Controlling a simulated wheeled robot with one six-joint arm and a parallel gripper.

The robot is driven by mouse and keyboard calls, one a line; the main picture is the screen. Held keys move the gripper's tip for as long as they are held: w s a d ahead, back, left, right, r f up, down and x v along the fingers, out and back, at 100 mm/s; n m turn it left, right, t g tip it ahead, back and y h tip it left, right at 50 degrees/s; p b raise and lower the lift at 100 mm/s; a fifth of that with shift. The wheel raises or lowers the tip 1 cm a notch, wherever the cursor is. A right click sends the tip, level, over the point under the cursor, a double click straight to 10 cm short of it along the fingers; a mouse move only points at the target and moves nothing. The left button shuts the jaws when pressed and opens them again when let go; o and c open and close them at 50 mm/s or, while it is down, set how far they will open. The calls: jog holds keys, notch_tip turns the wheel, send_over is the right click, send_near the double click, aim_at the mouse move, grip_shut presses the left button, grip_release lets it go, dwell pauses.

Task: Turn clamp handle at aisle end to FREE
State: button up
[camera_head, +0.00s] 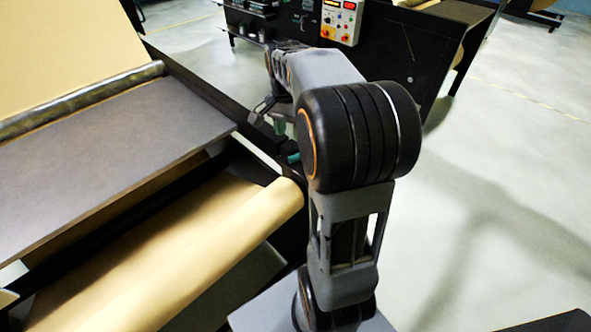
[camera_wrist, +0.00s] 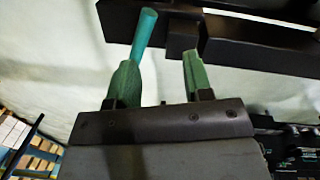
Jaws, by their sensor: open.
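A teal clamp handle (camera_wrist: 145,32) slants down from the dark frame at the top of the wrist view. Its lower end is close to the left fingertip; I cannot tell whether they touch. My gripper (camera_wrist: 160,66) is open, with green finger pads apart and nothing seen between them. In the head view my gripper (camera_head: 268,117) is small, partly hidden by my arm, beside the machine's end. A bit of teal, seemingly the handle (camera_head: 292,158), shows just below it. No FREE marking is readable.
A kraft roll (camera_head: 195,250) lies in the black machine frame, below a grey sloping plate (camera_head: 110,150). A black machine with a control panel (camera_head: 341,20) stands behind my arm. The pale floor (camera_head: 500,170) to the right is clear.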

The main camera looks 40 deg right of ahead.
aim_at(296, 156)
jog(key=s+f+m, duration=0.1)
jog(key=f+m, duration=0.1)
jog(key=f, duration=0.1)
jog(key=s+f+m, duration=0.1)
jog(key=f+m, duration=0.1)
jog(key=f, duration=0.1)
jog(key=s+f+m+g, duration=0.1)
jog(key=f+m, duration=0.1)
jog(key=f, duration=0.2)
dwell(0.6)
jog(key=shift+c, duration=0.2)
grip_shut()
jog(key=shift+s+n, duration=0.3)
jog(key=shift+n, duration=0.3)
